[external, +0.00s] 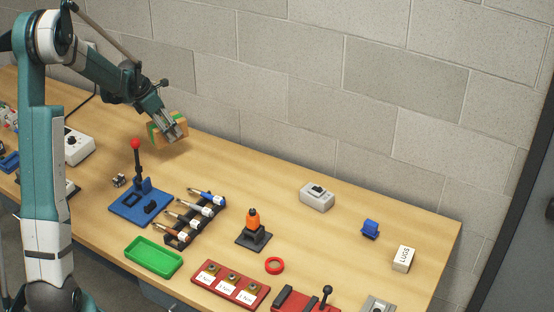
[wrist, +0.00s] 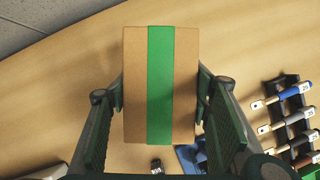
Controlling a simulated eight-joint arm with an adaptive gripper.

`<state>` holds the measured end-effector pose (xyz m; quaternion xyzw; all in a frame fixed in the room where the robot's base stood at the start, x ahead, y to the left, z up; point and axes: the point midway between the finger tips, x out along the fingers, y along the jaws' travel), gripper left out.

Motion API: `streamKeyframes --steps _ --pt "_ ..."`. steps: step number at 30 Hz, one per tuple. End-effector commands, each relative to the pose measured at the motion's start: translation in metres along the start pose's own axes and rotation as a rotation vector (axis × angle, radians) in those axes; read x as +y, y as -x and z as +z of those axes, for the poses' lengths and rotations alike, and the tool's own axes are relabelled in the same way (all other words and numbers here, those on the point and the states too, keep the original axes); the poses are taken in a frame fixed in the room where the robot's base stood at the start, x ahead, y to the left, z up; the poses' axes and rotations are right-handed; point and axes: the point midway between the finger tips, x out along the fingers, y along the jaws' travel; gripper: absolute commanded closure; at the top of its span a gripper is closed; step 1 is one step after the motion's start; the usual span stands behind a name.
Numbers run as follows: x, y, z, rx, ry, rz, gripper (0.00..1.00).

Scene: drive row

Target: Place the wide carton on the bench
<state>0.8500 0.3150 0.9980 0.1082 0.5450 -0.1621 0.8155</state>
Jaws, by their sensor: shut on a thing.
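The wide carton (wrist: 185,85) is a brown box with a green band down its middle. In the wrist view it sits between the two fingers of my gripper (wrist: 160,110), which is shut on its sides. In the external view the carton (external: 182,121) is at the end of my arm, tilted, near the back edge of the bench (external: 300,240). My gripper (external: 172,127) partly covers it there. The carton appears to be held above the bench top; the gap beneath it is hard to judge.
A blue base with a red-knobbed lever (external: 136,160) and a rack of screwdrivers (external: 192,220) stand in front of the carton. A green tray (external: 153,257), orange part on a stand (external: 253,225) and grey box (external: 317,196) lie further along. Bare bench lies behind the rack.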

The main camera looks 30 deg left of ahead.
Motion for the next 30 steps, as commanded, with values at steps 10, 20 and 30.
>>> streamKeyframes --steps 10,20,30 --pt "0.0 -0.006 -0.002 0.0 0.0 0.0 0.7" --pt "0.0 -0.045 -0.018 -0.001 0.0 0.001 0.7" --pt "0.0 -0.058 -0.024 -0.001 -0.001 0.001 0.7"
